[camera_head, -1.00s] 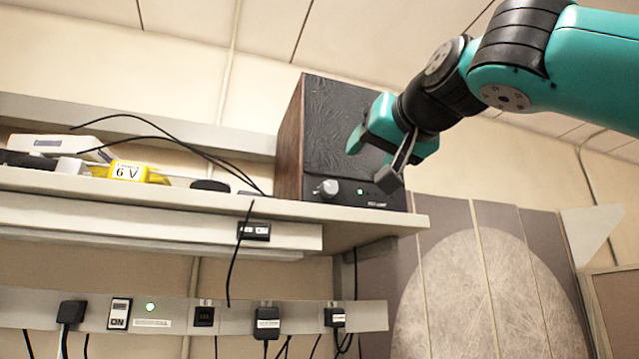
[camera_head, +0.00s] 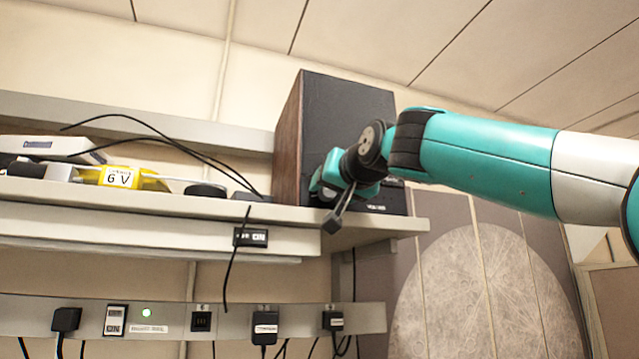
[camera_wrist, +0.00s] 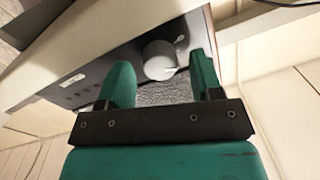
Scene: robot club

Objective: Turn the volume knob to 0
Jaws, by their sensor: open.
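The volume knob (camera_wrist: 160,60) is a round silver-grey knob with a light pointer mark, on the black front panel of a speaker (camera_head: 348,112) with wooden sides. In the wrist view it sits between the two green fingers of my open gripper (camera_wrist: 163,82), nearer the right finger. I cannot tell whether either finger touches it. In the head view my gripper (camera_head: 325,185) is in front of the lower part of the speaker and hides the knob.
The speaker stands at the right end of a shelf (camera_head: 400,225). Black cables, a yellow 6 V item (camera_head: 120,177) and a pale device (camera_head: 50,147) lie to the left. A power strip (camera_head: 180,316) with several plugs runs below. A moon picture (camera_head: 480,290) hangs at the right.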

